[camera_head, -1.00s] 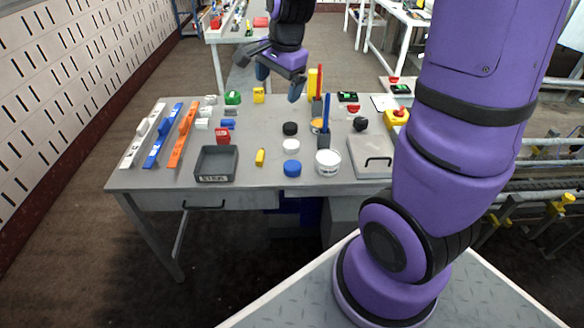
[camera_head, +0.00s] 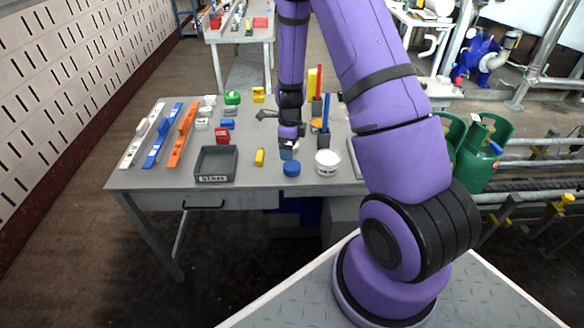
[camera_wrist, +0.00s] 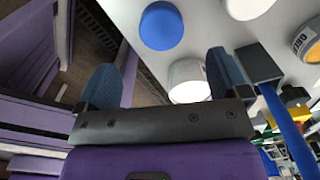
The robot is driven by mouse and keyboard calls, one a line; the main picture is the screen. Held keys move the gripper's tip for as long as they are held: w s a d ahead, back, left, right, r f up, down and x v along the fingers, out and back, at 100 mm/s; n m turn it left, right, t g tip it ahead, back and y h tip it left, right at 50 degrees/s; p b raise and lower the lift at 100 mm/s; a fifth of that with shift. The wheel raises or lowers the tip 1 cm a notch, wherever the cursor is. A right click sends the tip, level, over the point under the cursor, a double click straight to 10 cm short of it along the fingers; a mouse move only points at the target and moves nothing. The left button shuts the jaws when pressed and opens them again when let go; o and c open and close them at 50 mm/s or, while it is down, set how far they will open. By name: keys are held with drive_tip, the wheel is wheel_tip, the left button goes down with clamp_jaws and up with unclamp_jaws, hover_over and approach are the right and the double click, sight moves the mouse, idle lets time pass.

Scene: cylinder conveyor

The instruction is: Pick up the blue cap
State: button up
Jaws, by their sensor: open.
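The blue cap (camera_head: 291,169) lies on the grey table near its front edge, left of a white tub. In the wrist view the blue cap (camera_wrist: 161,26) shows at the top, beyond and between my fingers and apart from them. My gripper (camera_head: 287,150) is over the table just behind the blue cap in the head view. In the wrist view my gripper (camera_wrist: 163,80) is open, with blue-grey fingertips spread and nothing between them. In the head view my arm hides the black and white caps behind.
The white tub (camera_head: 328,163) stands close to the right of the cap. Pen holders with upright red and blue pieces (camera_head: 326,112) stand behind on the right. The front table edge is near.

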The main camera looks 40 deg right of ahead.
sight(292, 165)
wheel_tip(292, 165, down, 4)
drive_tip(key=shift+r, duration=0.15)
drive_tip(key=shift+s+d+f, duration=0.1)
drive_tip(key=shift+f, duration=1.2)
drive_tip(key=shift+s+d+f, duration=0.1)
drive_tip(key=shift+f, duration=1.2)
drive_tip(key=c, duration=1)
